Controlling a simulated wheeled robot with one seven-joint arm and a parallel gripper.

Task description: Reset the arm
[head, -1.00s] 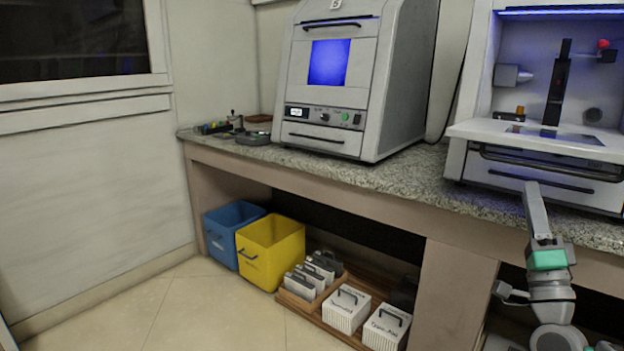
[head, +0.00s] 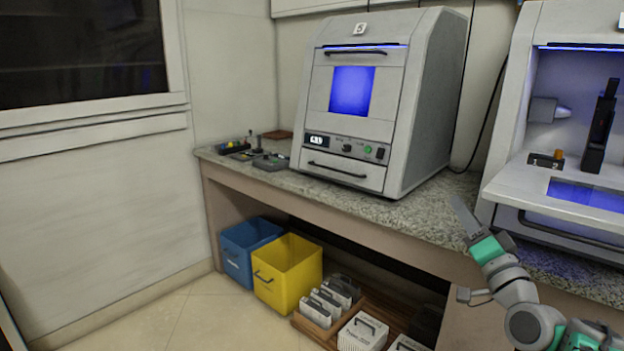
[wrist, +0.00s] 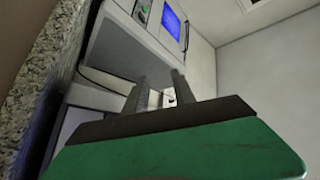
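My arm (head: 510,288) reaches up from the lower right of the head view, with a teal band near its end. My gripper (head: 464,214) is raised and tilted up to the left, in front of the counter edge. In the wrist view, my gripper (wrist: 158,88) shows two dark fingers standing apart beyond the green body. The gap between them is empty, so it is open. Nothing is held, and no contact with the counter shows.
A grey machine with a blue window (head: 352,90) stands on the granite counter (head: 425,215). Another machine (head: 510,190) stands to the right, close to my arm. Below are a blue bin (head: 238,262), a yellow bin (head: 302,270) and a wooden tray (head: 308,328). Floor at left is clear.

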